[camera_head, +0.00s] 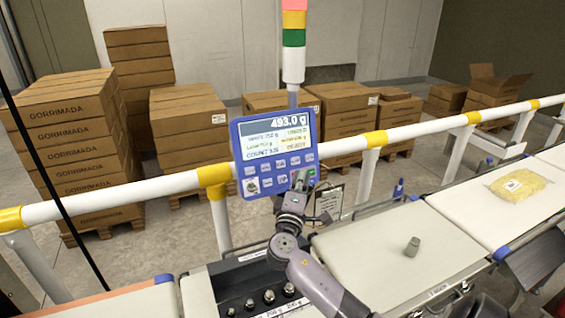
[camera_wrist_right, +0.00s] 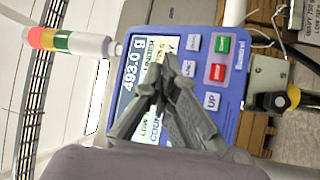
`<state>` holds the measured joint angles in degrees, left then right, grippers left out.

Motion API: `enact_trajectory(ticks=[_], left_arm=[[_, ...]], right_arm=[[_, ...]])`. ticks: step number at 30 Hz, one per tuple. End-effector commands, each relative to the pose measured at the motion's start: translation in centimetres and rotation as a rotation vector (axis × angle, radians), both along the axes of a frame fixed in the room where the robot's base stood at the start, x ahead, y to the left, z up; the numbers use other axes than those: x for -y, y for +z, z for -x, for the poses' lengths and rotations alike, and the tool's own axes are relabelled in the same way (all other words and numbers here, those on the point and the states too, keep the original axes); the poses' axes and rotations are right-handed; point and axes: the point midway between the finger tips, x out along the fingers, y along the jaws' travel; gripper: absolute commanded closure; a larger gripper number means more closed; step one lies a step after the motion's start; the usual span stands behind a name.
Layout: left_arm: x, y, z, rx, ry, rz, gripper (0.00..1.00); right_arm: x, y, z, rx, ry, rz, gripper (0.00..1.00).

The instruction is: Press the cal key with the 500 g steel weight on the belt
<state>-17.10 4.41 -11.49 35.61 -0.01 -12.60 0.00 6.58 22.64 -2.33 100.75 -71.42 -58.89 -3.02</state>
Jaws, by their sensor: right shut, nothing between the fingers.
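The blue weighing terminal (camera_head: 240,140) stands on a post behind the belt, its display (camera_head: 275,130) reading 493.0 g. Two rows of small keys (camera_head: 266,180) lie below the display; their labels are too small to read, so I cannot pick out the cal key. The steel weight (camera_head: 412,246) stands upright on the pale weighing belt (camera_head: 365,262). My right gripper (camera_head: 299,180) is shut and empty, in front of the terminal's lower right keys. In the right wrist view its fingertips (camera_wrist_right: 165,72) overlap the display; contact cannot be told. My left gripper is not in view.
A white and yellow rail (camera_head: 110,203) runs behind the belts. A dark case (camera_head: 250,280) with several weights is left of the belt. A yellow bag (camera_head: 517,185) lies on the right belt. A signal tower (camera_head: 293,50) rises behind the terminal. Stacked cartons (camera_head: 75,140) stand beyond.

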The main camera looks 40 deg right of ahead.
Motion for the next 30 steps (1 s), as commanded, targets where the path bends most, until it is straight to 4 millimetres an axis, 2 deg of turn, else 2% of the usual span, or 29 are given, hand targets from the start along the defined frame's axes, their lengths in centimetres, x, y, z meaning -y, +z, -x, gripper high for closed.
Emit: enact_trajectory(ticks=[9, 13, 25, 30], left_arm=[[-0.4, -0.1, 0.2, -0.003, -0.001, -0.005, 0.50], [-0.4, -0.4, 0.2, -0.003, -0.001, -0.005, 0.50], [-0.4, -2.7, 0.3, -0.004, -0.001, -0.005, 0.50], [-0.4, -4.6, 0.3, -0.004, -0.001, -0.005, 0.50]], right_arm=[[0.0, -0.1, -0.1, 0.000, 0.000, 0.000, 1.00], [0.2, -0.3, -0.7, 0.001, 0.000, -0.001, 1.00], [1.8, -1.9, -5.6, 0.001, -0.001, -0.001, 1.00], [2.3, -2.6, -7.2, 0.003, -0.001, -0.002, 1.00]])
